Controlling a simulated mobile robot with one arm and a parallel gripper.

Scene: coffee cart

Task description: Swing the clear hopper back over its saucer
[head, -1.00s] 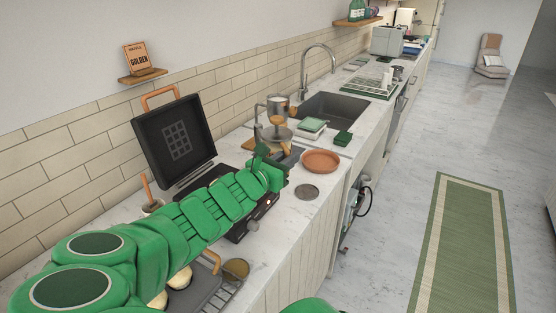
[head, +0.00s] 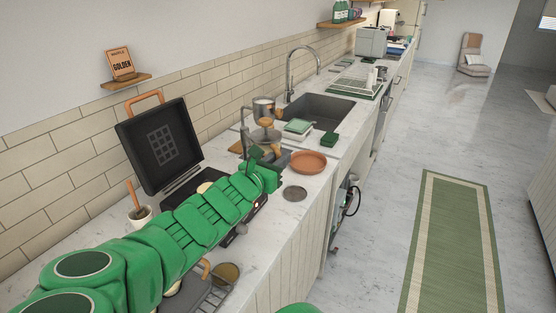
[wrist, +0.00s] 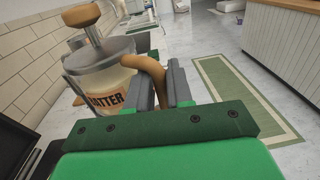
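The clear hopper (wrist: 98,68) has a metal lid, a wooden knob and a "BATTER" label. It fills the upper left of the wrist view, with its tan handle (wrist: 157,77) between my fingers. My gripper (wrist: 160,90) appears shut on that handle. In the head view the hopper (head: 265,136) is small and partly hidden beyond the end of my arm. A terracotta saucer (head: 308,162) lies on the counter to its right, apart from it. I cannot see what is directly under the hopper.
An open black waffle iron (head: 160,145) stands left of my arm. The floor right of the counter is clear around a green rug (head: 452,245).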

